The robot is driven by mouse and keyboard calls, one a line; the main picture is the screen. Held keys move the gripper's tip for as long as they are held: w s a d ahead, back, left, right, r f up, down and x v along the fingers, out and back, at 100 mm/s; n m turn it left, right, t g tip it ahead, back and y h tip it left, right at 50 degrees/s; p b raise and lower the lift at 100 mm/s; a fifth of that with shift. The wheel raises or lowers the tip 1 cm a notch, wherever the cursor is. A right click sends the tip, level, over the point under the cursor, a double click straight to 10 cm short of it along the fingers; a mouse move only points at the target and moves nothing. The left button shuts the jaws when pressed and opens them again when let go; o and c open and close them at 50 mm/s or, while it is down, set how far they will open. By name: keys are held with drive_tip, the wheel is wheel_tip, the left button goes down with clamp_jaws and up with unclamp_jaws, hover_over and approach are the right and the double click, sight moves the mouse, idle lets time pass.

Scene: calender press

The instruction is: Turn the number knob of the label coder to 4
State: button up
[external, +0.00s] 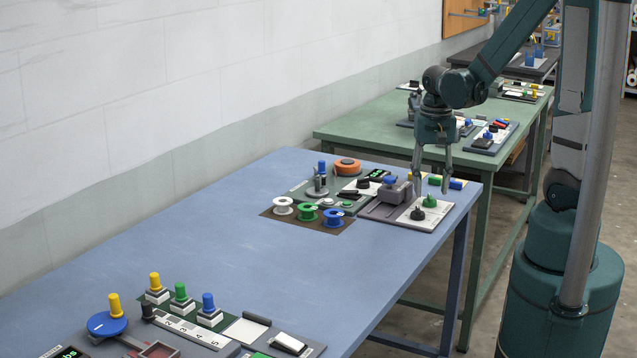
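My gripper (432,187) points down over the far right end of the blue table, its two fingers spread with nothing visible between them. Below it is a grey unit with a white plate (413,221), carrying a black knob (418,213) and a green knob (430,200). Any numbers around the knobs are too small to read. The fingertips appear above the knobs; I cannot tell the exact gap.
White, green and blue spools (306,212) stand on a brown mat left of the unit. An orange disc (347,166) and a small display (378,174) lie behind. A numbered strip (190,331) and colored knobs are at the near left. The blue table's middle (230,235) is clear.

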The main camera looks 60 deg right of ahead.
sight(428, 202)
wheel_tip(428, 202, up, 9)
idle(0.8)
drive_tip(key=shift+r, duration=0.1)
drive_tip(key=shift+a, duration=0.15)
drive_tip(key=a+r+n+t, duration=0.3)
drive_tip(key=a+r+n, duration=0.2)
drive_tip(key=a, duration=0.4)
drive_tip(key=a+r+n+t, duration=0.4)
drive_tip(key=a+n, duration=0.3)
drive_tip(key=a, duration=0.2)
drive_tip(key=shift+s+r, duration=0.2)
drive_tip(key=shift+r, duration=0.25)
idle(1.0)
